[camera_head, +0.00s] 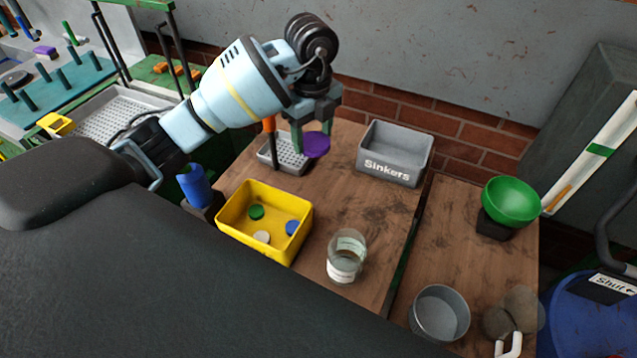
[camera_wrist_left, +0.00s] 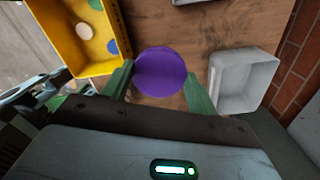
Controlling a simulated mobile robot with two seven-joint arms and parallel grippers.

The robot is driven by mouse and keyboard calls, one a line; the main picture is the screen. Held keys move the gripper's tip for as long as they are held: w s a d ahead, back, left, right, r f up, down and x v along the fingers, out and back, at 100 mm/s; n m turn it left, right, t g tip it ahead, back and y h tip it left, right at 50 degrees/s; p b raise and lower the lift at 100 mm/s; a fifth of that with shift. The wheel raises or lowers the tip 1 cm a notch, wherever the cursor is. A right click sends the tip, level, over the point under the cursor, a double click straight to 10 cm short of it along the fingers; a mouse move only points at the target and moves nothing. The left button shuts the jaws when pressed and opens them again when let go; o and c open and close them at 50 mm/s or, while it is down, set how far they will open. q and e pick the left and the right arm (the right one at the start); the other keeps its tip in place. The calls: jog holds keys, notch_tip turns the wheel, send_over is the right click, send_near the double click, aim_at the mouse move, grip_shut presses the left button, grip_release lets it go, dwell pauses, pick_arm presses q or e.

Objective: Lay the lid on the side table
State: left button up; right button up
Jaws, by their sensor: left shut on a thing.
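The lid, a flat purple disc (camera_head: 316,145), is held by my left gripper (camera_head: 311,138) above the far part of the left wooden table (camera_head: 345,205). In the left wrist view the lid (camera_wrist_left: 160,72) sits between the two green fingertips (camera_wrist_left: 159,80), which are shut on it. Wooden table top shows below it. A second wooden table (camera_head: 462,235) stands to the right, past a narrow dark gap; I cannot tell which of the two is the side table. My right gripper is not in view.
The left table bears a yellow crate (camera_head: 228,237) with several discs, a glass jar (camera_head: 346,258), a grey "Sinkers" bin (camera_head: 388,172) and a perforated tray (camera_head: 293,166). The right table bears a green bowl (camera_head: 511,202), a grey tin (camera_head: 416,322) and stones (camera_head: 521,305); its middle is clear.

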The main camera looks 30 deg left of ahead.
pick_arm(q)
send_near(314, 196)
jog(key=shift+b, duration=0.35)
jog(key=shift+f, duration=0.3)
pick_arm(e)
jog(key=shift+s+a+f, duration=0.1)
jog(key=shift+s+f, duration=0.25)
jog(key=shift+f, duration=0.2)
pick_arm(q)
jog(key=shift+f+b, duration=0.3)
jog(key=shift+f, duration=2.6)
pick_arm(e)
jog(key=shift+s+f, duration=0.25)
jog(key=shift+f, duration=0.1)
pick_arm(q)
jog(key=shift+f, duration=0.1)
jog(key=o, duration=0.5)
jog(key=shift+f, duration=0.1)
jog(key=o, duration=0.4)
